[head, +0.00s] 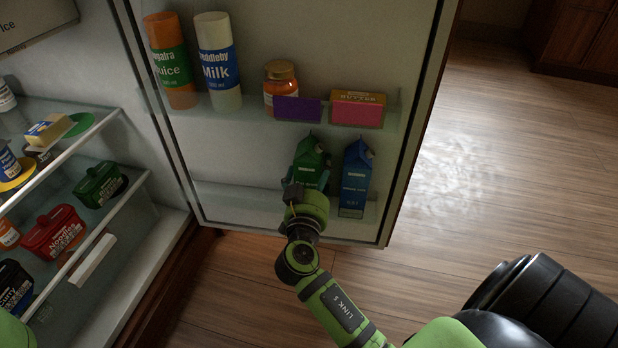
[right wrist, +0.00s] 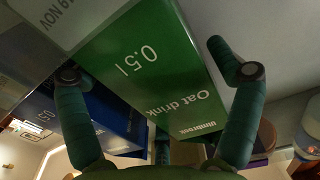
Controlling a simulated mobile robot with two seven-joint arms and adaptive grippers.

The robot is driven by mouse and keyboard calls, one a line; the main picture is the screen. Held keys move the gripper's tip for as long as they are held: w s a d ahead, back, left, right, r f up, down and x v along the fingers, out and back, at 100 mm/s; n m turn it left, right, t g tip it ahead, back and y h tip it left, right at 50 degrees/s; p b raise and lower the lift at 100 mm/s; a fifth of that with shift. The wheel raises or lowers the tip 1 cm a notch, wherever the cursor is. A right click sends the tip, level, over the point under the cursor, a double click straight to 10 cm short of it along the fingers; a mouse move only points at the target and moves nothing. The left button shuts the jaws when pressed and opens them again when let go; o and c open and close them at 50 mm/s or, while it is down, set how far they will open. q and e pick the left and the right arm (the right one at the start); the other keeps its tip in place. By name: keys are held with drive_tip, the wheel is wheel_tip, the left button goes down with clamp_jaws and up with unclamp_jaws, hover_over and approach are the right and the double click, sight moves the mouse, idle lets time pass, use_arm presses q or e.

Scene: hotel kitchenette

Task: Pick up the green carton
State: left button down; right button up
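The green carton (head: 312,152), labelled "Oat drink" in the right wrist view (right wrist: 150,62), stands upright on the lower shelf of the open fridge door. My right gripper (head: 307,176) is in front of it and hides its lower part in the head view. In the right wrist view my right gripper (right wrist: 160,75) is open, with one finger to each side of the carton. A gap shows on the right finger's side; contact on the left side cannot be told. My left gripper is not in view.
A blue carton (head: 355,178) stands close to the right of the green one. The door's upper shelf (head: 240,118) holds bottles, a jar and small boxes. Fridge shelves with food are at left. Wooden floor (head: 490,150) is clear at right.

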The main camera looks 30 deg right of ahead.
drive_tip(key=c, duration=1)
drive_tip(key=shift+r, duration=0.15)
